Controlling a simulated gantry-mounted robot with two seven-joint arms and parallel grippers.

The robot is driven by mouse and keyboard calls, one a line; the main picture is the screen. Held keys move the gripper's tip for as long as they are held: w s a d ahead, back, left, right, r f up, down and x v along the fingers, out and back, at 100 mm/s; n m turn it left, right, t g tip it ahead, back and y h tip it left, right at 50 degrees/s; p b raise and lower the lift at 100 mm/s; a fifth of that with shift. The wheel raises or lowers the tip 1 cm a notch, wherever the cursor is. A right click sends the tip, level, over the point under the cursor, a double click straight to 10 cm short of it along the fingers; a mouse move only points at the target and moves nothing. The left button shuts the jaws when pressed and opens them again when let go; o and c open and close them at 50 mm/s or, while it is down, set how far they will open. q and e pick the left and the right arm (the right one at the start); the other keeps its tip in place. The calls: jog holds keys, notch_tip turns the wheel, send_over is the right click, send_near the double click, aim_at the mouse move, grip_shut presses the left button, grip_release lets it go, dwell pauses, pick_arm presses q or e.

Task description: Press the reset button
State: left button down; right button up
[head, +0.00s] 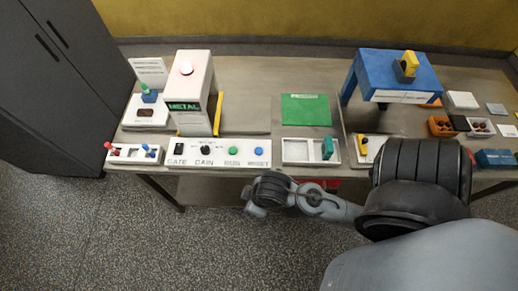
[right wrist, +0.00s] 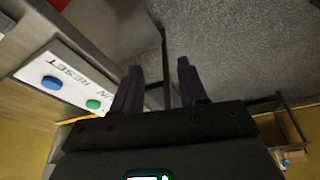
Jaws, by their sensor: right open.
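The white control panel (head: 218,160) lies along the front of the table. At its right end is the blue button (head: 258,151) above the label RESET, with a green button (head: 233,150) to its left. The right wrist view shows the blue button (right wrist: 51,82) and green button (right wrist: 93,103) on the panel, left of my fingers. In the head view my right gripper (head: 256,209) is in front of the table, below the button. My left gripper is not in view.
A gate switch (head: 179,149) and black gain knob (head: 205,150) are left of the buttons. A white tray (head: 297,150) lies right of the panel.

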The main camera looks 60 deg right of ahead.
jog(key=shift+d, duration=0.1)
grip_shut()
dwell(0.7)
dwell(0.7)
